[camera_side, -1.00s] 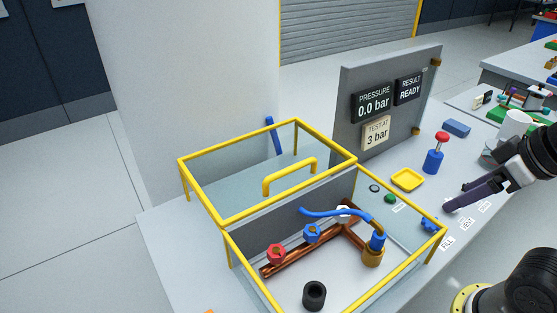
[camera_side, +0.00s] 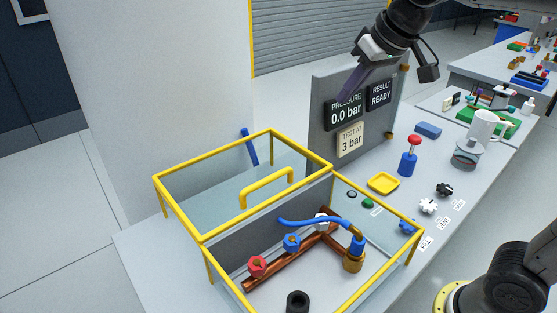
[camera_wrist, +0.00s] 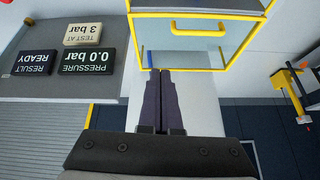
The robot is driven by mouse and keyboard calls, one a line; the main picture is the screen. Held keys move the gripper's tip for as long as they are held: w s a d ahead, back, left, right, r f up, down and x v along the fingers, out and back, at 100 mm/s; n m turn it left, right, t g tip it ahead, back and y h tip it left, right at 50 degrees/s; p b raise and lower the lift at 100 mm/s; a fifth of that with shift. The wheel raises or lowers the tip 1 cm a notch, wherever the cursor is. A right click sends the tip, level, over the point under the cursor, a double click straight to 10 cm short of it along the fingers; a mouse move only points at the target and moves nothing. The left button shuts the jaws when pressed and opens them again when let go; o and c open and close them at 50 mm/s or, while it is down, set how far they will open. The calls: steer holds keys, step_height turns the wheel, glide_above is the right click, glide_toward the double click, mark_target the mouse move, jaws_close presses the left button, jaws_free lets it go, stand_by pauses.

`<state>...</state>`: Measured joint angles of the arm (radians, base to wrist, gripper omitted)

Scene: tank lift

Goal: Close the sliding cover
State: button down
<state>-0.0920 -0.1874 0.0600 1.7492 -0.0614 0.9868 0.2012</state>
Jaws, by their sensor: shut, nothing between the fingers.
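The sliding cover (camera_side: 215,210) is a clear panel in a yellow frame with a yellow arched handle (camera_side: 266,187). It sits at the back left, and the front part of the yellow-framed enclosure (camera_side: 414,247) is open on top, with copper pipework (camera_side: 288,262) exposed inside. My gripper (camera_side: 343,98) is shut and empty, raised in front of the display panel, well above and apart from the cover. In the wrist view my closed fingers (camera_wrist: 160,75) point toward the cover's frame, and the handle (camera_wrist: 192,28) shows just beyond them.
The grey display panel (camera_side: 322,142) stands upright behind the enclosure. A yellow tray (camera_side: 383,183), a blue pump with a red knob (camera_side: 409,160), black and white valve knobs (camera_side: 428,206) and a mug (camera_side: 483,127) occupy the bench at right. A blue rod (camera_side: 249,147) rises behind the cover.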

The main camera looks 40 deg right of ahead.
steer(key=w+a+f+g, duration=0.1)
steer(key=w+a+f, duration=0.1)
steer(key=w, duration=0.3)
steer(key=w+a+f, duration=0.2)
steer(key=w, duration=0.4)
steer(key=n+g, duration=0.1)
glide_above(269, 175)
step_height(269, 175, down, 15)
steer(key=shift+s+f, duration=0.1)
steer(key=shift+f, duration=0.05)
steer(key=shift+s, duration=1.15)
steer(key=shift+s+f, duration=0.25)
steer(key=shift+s, duration=0.55)
steer(key=s, duration=2.8)
